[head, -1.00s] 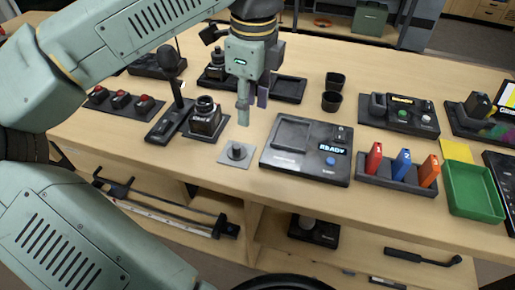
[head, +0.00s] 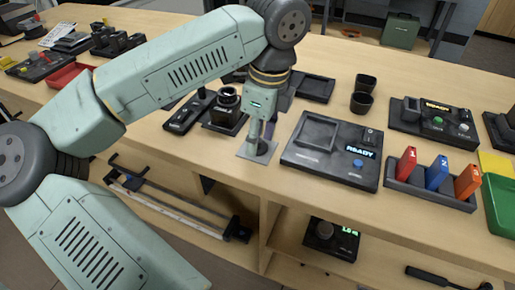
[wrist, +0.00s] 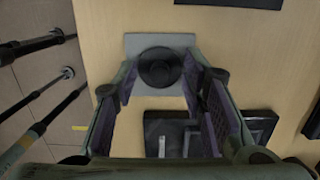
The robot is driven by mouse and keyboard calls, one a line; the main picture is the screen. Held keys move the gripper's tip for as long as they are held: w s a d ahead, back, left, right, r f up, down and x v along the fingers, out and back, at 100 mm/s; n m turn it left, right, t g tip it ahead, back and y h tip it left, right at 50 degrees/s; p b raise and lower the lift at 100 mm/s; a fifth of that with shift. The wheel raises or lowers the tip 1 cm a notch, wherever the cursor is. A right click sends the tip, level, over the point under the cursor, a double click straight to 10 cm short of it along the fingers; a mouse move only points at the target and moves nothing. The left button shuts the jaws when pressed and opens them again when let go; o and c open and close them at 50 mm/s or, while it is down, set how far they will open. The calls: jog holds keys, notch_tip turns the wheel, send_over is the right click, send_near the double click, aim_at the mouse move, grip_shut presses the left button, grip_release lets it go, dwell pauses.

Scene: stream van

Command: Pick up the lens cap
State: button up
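The lens cap (wrist: 160,67) appears to be the round black piece with a raised middle knob. It sits on a light grey square plate (wrist: 134,43) near the table's front edge. The plate also shows in the head view (head: 246,154), where my gripper hides most or all of the cap. My gripper (wrist: 160,82) is open and points down over the plate.
A black console reading READY (head: 330,150) stands close to the right of the plate. A dark camera-like device (head: 226,108) stands behind left. A rack with red, blue and orange cards (head: 430,192) is farther right. The table's front edge is near; a shelf lies below.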

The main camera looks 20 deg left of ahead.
jog(key=shift+c, duration=0.4)
jog(key=c, duration=0.8)
jog(key=shift+o, duration=0.2)
